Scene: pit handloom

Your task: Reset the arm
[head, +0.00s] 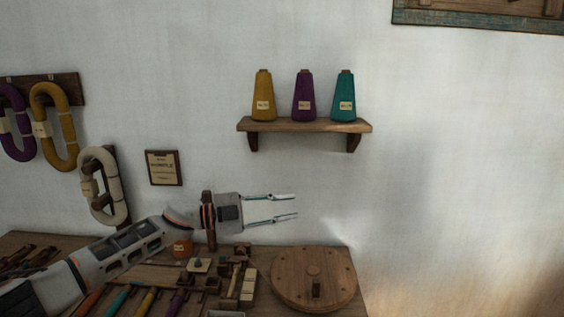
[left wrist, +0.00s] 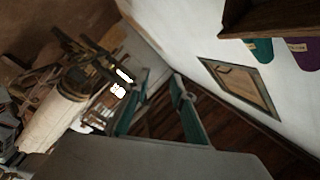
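My left arm reaches in from the lower left in the head view, above the wooden table. My left gripper (head: 296,206) points right, with its two fingers apart and nothing between them. It is in front of the white wall, below the shelf and above the round wooden disc. In the left wrist view the two fingers (left wrist: 158,108) are also apart and empty. My right gripper is in neither view.
A wall shelf (head: 305,126) holds a yellow cone (head: 263,96), a purple cone (head: 303,96) and a teal cone (head: 344,96). The table holds a round wooden disc (head: 290,282) and several small tools. Yarn hanks (head: 62,125) hang at left.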

